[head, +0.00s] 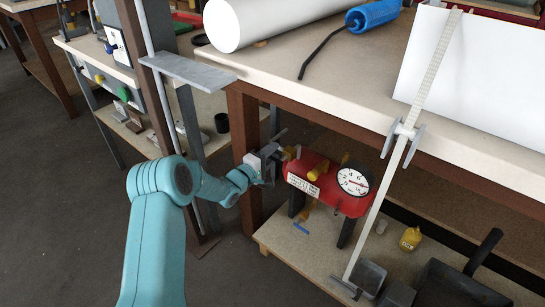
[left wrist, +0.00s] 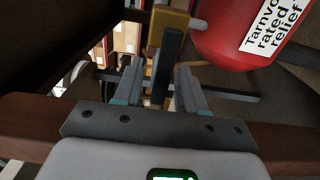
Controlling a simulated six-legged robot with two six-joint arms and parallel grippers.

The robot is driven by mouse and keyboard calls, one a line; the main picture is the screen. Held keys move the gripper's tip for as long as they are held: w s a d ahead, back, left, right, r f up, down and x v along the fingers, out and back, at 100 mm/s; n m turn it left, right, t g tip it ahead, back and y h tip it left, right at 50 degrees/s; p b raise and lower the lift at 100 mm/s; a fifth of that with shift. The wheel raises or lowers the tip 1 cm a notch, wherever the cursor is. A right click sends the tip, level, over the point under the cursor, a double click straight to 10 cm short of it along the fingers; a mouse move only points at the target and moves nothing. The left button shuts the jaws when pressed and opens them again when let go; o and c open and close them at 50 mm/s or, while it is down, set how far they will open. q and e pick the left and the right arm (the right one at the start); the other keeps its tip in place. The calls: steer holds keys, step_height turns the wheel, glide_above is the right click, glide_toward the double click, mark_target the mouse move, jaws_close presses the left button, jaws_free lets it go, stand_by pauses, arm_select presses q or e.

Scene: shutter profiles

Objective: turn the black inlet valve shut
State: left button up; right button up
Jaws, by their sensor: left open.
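The red tank (head: 325,185) with a white-faced gauge (head: 353,181) stands on the low shelf under the bench. In the left wrist view its red end (left wrist: 228,35) carries a label and joins a brass valve body (left wrist: 168,22) by a grey stub. A black bar-shaped handle (left wrist: 166,65), apparently the inlet valve's, runs down from the brass body. My left gripper (head: 273,158) is at the tank's left end. In the left wrist view its open fingers (left wrist: 160,90) stand either side of the black handle; contact cannot be told. My right gripper is out of view.
The benchtop (head: 345,75) overhangs the tank. A slanted pale strip (head: 385,190) crosses in front of the shelf at the tank's right. A yellow bottle (head: 410,238) and a black pan (head: 455,285) are further right.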

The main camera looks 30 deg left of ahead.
mark_target(283, 157)
arm_select(q)
steer(key=shift+w, duration=0.35)
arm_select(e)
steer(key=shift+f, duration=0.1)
arm_select(q)
jaws_close()
steer(key=shift+r+m, duration=0.1)
steer(key=shift+m, duration=0.2)
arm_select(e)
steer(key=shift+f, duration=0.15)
arm_select(q)
steer(key=shift+s+d+r+m+b, duration=0.1)
steer(key=shift+d+r+m+b, duration=0.9)
steer(key=shift+m, duration=1.9)
steer(key=shift+s+d+r+m+b, duration=0.1)
steer(key=shift+d+r+m+b, duration=0.3)
steer(key=shift+m+b, duration=1.8)
steer(key=shift+d+r+m+b, duration=0.45)
steer(key=shift+d+r+m, duration=0.3)
steer(key=shift+m, duration=2.85)
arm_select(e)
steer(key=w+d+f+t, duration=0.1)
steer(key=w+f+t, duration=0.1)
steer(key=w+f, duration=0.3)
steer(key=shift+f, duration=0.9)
arm_select(q)
steer(key=shift+f, duration=0.1)
